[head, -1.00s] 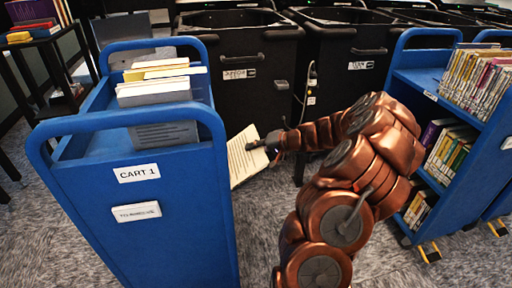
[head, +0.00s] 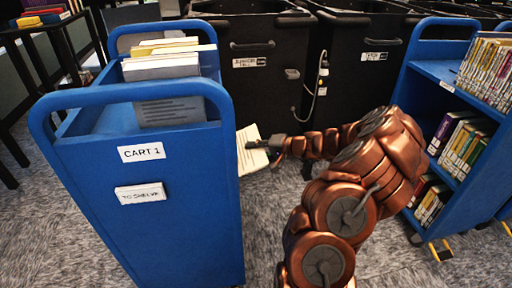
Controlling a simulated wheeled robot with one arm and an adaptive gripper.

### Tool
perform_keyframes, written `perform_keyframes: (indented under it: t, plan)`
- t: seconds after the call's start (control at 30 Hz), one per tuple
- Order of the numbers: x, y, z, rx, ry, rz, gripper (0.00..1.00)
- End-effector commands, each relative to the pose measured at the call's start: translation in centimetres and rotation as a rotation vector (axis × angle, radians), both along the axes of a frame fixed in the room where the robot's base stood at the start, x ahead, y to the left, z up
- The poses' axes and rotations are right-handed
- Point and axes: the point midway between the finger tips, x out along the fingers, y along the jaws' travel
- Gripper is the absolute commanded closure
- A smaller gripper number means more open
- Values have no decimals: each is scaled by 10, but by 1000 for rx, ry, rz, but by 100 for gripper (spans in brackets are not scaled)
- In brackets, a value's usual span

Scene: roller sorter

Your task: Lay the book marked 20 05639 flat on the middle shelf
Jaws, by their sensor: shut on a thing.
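A pale book (head: 250,153) with lines of dark print shows just right of the blue cart marked CART 1 (head: 205,255). My gripper (head: 268,147) is shut on its right edge. The book is tilted, and its left part is hidden behind the cart's side. I cannot read a number on it. A blue shelf cart (head: 437,66) stands at the right with books on several levels. Its middle level (head: 436,164) holds a row of upright books; part of it is hidden by my arm. CART 1's lower levels are hidden behind its end panel.
CART 1's top holds a stack of pale books (head: 160,67) and a grey printed book or panel (head: 170,112). Black bins (head: 262,85) line the back, with a cable hanging between two. A dark rack (head: 45,30) stands at the far left.

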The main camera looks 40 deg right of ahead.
Motion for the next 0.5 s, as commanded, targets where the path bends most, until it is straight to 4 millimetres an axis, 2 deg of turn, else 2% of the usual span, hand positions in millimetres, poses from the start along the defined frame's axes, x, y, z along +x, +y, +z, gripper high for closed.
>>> perform_keyframes:
  t: [0.5]
  plan:
    - [7,15,-25,93,-45,3,100]
